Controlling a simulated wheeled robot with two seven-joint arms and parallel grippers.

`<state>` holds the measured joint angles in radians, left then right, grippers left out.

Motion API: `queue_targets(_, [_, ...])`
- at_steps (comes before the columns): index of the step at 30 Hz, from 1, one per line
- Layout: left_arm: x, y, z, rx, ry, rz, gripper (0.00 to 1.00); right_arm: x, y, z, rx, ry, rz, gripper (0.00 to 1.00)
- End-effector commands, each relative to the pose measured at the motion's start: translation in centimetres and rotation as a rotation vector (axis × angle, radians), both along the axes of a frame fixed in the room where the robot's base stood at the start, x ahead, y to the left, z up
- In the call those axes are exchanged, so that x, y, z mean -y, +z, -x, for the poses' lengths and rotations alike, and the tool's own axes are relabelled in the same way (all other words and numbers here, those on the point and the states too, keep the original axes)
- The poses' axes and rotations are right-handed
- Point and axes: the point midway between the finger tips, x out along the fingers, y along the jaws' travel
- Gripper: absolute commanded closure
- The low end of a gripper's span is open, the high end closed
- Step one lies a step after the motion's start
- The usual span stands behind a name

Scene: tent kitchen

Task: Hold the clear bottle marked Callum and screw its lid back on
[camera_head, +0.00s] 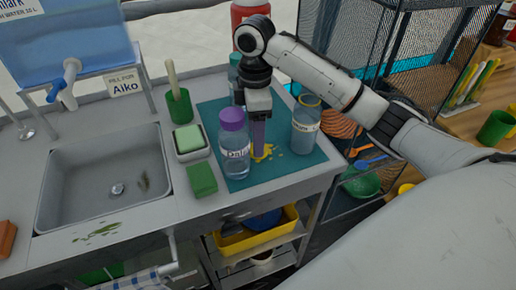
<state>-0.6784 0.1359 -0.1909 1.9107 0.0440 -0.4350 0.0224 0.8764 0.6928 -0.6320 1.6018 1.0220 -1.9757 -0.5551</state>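A clear bottle (305,128) stands upright at the right of the teal mat. Its label is partly turned away and seems to end in "lum"; a tan ring shows at its open-looking top. My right gripper (259,142) points down just left of it, apart from it, with the fingertips low over the mat. Its fingers are seen edge-on, so their opening is hidden. A yellow patch (267,151), perhaps a lid or a spill, lies at the fingertips; I cannot tell whether it is held. My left gripper is not in view.
A clear bottle with a purple lid (234,148) stands close left of the gripper. A teal bottle (234,72) is behind the wrist. A green cup (179,106), soap dish (191,142) and green sponge (202,179) line the mat's left. The sink (60,200) is further left.

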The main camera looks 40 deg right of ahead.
Motion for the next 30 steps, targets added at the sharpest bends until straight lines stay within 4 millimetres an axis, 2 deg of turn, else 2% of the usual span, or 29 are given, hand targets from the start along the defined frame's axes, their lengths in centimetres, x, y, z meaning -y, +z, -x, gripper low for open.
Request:
queue_targets(3, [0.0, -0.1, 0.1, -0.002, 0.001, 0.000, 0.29, 0.1, -2.0, 0.2, -0.002, -0.001, 0.001, 0.40])
queue_targets(6, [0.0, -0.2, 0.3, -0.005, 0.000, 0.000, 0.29, 0.1, -2.9, 0.2, 0.000, 0.001, 0.001, 0.40])
queue_targets(18, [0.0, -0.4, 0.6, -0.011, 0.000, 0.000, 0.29, 0.1, -3.2, 0.1, 0.002, 0.001, 0.001, 0.40])
queue_targets(26, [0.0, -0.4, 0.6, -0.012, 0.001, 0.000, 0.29, 0.1, -3.2, 0.1, 0.002, 0.000, 0.001, 0.83])
queue_targets(30, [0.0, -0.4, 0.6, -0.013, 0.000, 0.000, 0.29, 0.1, -3.1, 0.1, 0.002, 0.000, 0.001, 0.83])
